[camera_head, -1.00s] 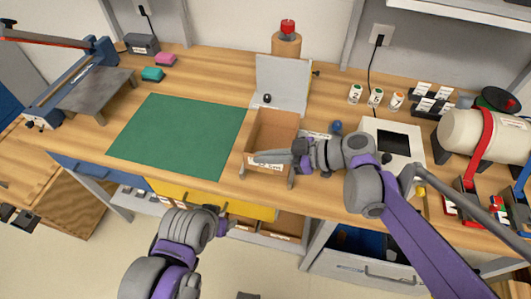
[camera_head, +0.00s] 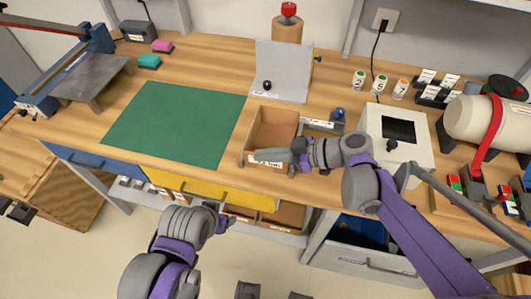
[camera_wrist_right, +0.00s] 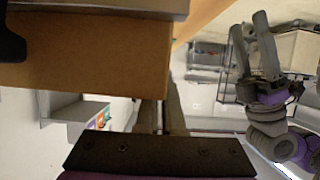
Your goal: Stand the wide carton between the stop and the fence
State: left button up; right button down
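The wide carton, a brown open-topped box (camera_head: 275,124), is at the table's front edge with a white label on its near side. My right gripper (camera_head: 272,155) lies across its near wall. In the right wrist view the carton wall (camera_wrist_right: 85,62) fills the upper left, and the close-set fingers (camera_wrist_right: 162,112) meet its edge, partly hidden by it. An upright grey plate with a black knob (camera_head: 283,70) stands behind the carton; a low rail (camera_head: 318,125) with a blue knob lies right of it. I cannot tell which is stop or fence. My left gripper (camera_head: 222,225) is empty, below the table front; its fingers (camera_wrist_right: 254,48) look apart.
A green mat (camera_head: 175,125) lies flat and clear on the left. A white box with a dark panel (camera_head: 398,142) stands close to the right of the rail. Several labelled cans (camera_head: 379,84) stand behind it. A yellow drawer front (camera_head: 200,192) is below the table edge.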

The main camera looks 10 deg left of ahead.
jog(key=shift+f, duration=0.4)
dwell(0.6)
jog(key=c, duration=1)
grip_release()
jog(key=shift+o, duration=0.2)
jog(key=v, duration=1)
jog(key=shift+d, duration=0.4)
jog(key=shift+r, duration=0.1)
jog(key=s+d+f+m+t+h+p, duration=0.2)
jog(key=s+d+f+m+h, duration=0.1)
jog(key=s+d+m+h, duration=0.3)
jog(key=s+d+f+m+t+h+p, duration=0.3)
jog(key=s+d+m+h, duration=0.4)
jog(key=d+m, duration=0.3)
jog(key=shift+s+d+f+m, duration=0.15)
jog(key=shift+d+f+m, duration=0.15)
jog(key=shift+m, duration=0.6)
